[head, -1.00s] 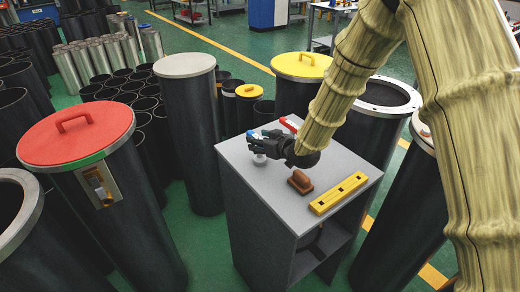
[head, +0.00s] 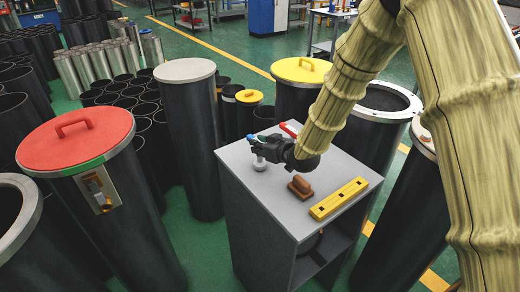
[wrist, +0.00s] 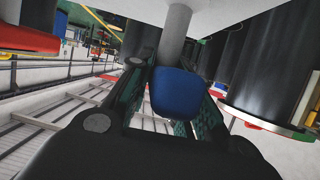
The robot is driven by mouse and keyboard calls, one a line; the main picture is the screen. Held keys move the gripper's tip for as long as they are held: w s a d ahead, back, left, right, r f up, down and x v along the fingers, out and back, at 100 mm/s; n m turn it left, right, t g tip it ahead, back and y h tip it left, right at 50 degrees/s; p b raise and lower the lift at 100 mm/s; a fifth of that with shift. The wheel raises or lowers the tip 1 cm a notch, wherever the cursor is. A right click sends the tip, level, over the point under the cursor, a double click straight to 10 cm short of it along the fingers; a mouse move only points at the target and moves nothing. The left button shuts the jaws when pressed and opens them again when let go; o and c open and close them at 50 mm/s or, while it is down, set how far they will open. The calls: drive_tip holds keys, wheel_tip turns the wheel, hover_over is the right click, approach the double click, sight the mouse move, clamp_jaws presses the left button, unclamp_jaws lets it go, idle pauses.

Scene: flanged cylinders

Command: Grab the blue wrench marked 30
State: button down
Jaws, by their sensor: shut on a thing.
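My gripper (head: 255,144) is over the far left part of a grey cabinet top (head: 232,165). In the wrist view its dark fingers (wrist: 165,95) are closed around a blue block-like end. This is the only thing at my gripper that fits the blue wrench (wrist: 178,92), and a grey round stem continues from it. In the head view a small blue bit (head: 251,136) shows at the fingertips, with a pale round knob (head: 259,163) just below. I cannot tell whether the stem touches the top. No number 30 is legible, and the fingers hide part of the blue end.
A brown handled block (head: 300,187) and a yellow bar (head: 338,199) lie on the cabinet top nearer me. A red item (head: 289,130) is behind my gripper. Tall dark cylinders stand around, with red (head: 75,140), grey (head: 185,71) and yellow lids (head: 301,70).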

drive_tip(key=shift+r+b, duration=0.4)
drive_tip(key=shift+r, duration=0.25)
drive_tip(key=shift+r+b, duration=0.5)
drive_tip(key=shift+r, duration=0.45)
drive_tip(key=s+d+b, duration=0.2)
drive_tip(key=s+d, duration=0.1)
drive_tip(key=s, duration=0.4)
drive_tip(key=s+d+r+b, duration=0.1)
drive_tip(key=s+d+b, duration=0.2)
drive_tip(key=s, duration=0.4)
drive_tip(key=shift+s+d+r, duration=0.2)
drive_tip(key=shift+s+r, duration=0.05)
drive_tip(key=shift+s, duration=0.1)
